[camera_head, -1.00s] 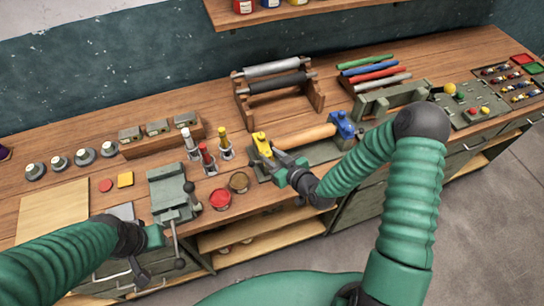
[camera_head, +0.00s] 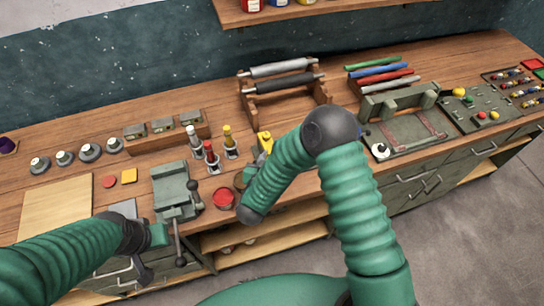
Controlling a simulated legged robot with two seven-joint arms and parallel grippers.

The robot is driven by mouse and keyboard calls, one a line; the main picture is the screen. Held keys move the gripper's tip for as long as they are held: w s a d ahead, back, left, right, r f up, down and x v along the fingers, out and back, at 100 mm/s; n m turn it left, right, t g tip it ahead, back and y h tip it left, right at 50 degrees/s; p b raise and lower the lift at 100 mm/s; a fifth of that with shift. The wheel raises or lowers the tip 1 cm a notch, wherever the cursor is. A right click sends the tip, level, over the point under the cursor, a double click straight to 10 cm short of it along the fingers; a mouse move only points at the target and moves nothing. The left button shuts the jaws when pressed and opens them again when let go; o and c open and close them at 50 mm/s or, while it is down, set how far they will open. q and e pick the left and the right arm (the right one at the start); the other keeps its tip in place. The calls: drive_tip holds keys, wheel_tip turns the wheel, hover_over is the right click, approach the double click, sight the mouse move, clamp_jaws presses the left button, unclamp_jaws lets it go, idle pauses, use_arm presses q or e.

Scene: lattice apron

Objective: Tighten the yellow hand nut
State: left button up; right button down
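A yellow part (camera_head: 265,141), which I take to be the yellow hand nut, shows just left of my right arm in the head view. Its lower side and the fixture below it are mostly hidden by that arm. The wooden roller beside it is also hidden. My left gripper (camera_head: 155,238) is low at the bench's front edge, beside the green vise (camera_head: 175,190). Its fingers are too unclear to read.
A roller rack (camera_head: 283,95) stands behind. A green frame with a plate (camera_head: 408,132) and a button panel (camera_head: 478,110) are at right.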

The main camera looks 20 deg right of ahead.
drive_tip(key=shift+a+f+m+h, duration=0.1)
drive_tip(key=shift+a+m+h, duration=0.05)
drive_tip(key=shift+m+h, duration=0.15)
idle(0.4)
drive_tip(key=c, duration=1.3)
unclamp_jaws()
drive_tip(key=shift+o, duration=1.3)
drive_tip(key=shift+a, duration=0.1)
drive_tip(key=b+v, duration=0.2)
drive_tip(key=v, duration=1.4)
drive_tip(key=shift+s+a+r, duration=0.15)
drive_tip(key=shift+a+r, duration=0.1)
drive_tip(key=shift+r, duration=0.2)
